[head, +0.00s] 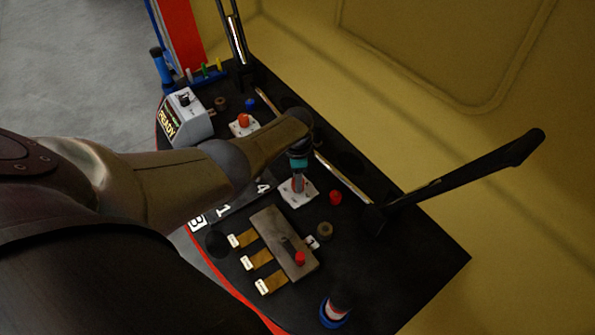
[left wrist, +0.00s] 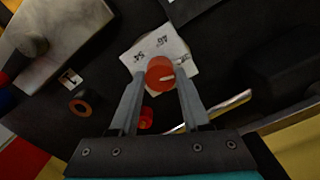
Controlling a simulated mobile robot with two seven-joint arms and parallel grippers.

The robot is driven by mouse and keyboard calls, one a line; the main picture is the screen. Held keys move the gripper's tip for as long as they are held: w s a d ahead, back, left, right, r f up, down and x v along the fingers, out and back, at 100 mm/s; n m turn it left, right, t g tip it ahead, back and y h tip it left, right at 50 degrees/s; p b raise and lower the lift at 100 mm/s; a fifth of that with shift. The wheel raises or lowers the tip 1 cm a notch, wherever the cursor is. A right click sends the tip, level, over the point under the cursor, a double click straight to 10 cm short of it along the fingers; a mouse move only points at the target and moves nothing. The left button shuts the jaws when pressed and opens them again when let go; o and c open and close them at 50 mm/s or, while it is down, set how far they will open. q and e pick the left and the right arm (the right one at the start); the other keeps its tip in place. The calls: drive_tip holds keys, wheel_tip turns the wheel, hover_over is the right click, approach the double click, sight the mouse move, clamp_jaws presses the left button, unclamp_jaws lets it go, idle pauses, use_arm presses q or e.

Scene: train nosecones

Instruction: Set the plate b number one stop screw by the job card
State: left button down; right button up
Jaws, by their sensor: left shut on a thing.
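My left gripper (head: 298,183) reaches down over a white dial plate (head: 290,199), beside the black strip with the labels B, 1 and 4. In the left wrist view, my left gripper (left wrist: 162,80) is shut on the round orange-red stop screw (left wrist: 160,70), which carries a short pale mark. The white dial plate (left wrist: 143,49) lies under it, with printed numbers partly hidden by the screw. In the head view the gripper hides most of this screw. A second dial plate with an orange-red screw (head: 243,120) is farther back. My right gripper is not in view.
A grey box (head: 184,117) showing READY stands at the back left. A metal block (head: 284,242) with brass tabs is nearer. A red knob (head: 335,197) and a ring (head: 325,230) lie close by. A black lever (head: 465,180) rises at the right.

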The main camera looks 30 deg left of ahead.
use_arm(q)
drive_tip(key=n, duration=0.4)
drive_tip(key=shift+d+n+p, duration=0.1)
drive_tip(key=shift+n+p, duration=0.2)
drive_tip(key=shift+p, duration=0.05)
drive_tip(key=n, duration=0.4)
drive_tip(key=shift+n+p, duration=0.3)
drive_tip(key=n, duration=0.4)
drive_tip(key=shift+s+n, duration=0.1)
drive_tip(key=shift+n, duration=0.2)
drive_tip(key=n, duration=1)
drive_tip(key=shift+n, duration=2.5)
